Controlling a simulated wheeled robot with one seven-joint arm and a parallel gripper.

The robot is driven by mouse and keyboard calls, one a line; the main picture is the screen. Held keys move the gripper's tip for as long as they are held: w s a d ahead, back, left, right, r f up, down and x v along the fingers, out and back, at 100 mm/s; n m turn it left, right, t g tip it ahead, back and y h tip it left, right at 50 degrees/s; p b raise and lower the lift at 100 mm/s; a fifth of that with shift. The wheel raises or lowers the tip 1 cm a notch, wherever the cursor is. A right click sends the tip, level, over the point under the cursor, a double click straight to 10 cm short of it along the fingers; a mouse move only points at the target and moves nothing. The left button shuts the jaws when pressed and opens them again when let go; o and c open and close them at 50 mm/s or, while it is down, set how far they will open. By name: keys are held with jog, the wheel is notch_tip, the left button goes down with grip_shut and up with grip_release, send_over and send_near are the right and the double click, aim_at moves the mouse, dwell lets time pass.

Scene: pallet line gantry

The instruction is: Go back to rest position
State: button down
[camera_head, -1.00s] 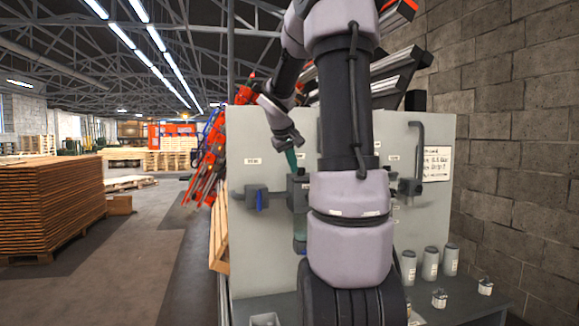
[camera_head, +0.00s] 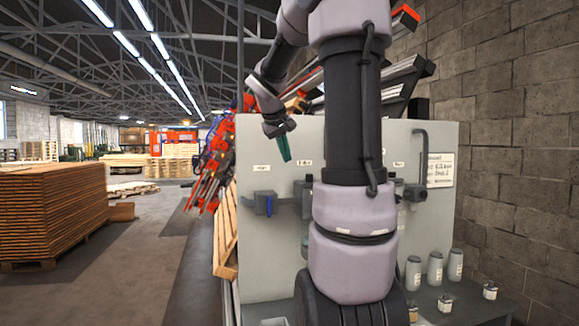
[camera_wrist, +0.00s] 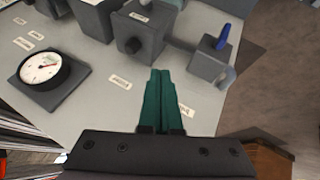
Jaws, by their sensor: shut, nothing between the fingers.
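My gripper (camera_head: 284,147) shows in the head view in front of the upper part of the grey panel (camera_head: 265,140), its green fingers pointing down. In the wrist view my gripper (camera_wrist: 161,75) has its two green fingers together with nothing between them. The panel (camera_wrist: 95,80) fills much of that view, apart from the fingertips as far as I can tell. My arm hides the middle of the panel in the head view.
The panel carries a blue-handled valve (camera_head: 264,204), which also shows in the wrist view (camera_wrist: 217,47), and a round gauge (camera_wrist: 42,68). Grey canisters (camera_head: 435,268) stand on the bench at right. A block wall (camera_head: 520,150) is close on the right. Open floor (camera_head: 120,270) lies left, beside a lumber stack (camera_head: 50,215).

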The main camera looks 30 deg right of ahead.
jog(key=s+a+f+m+t+y, duration=0.1)
jog(key=s+a+f+y, duration=0.2)
jog(key=s+a, duration=0.7)
jog(key=s+a+f+m+t+y, duration=0.1)
jog(key=s+a+f+y, duration=0.2)
jog(key=s+a, duration=0.7)
jog(key=shift+s+a+m+y, duration=0.2)
jog(key=shift+a+m+y, duration=0.3)
jog(key=shift+y, duration=0.5)
jog(key=shift+t, duration=0.3)
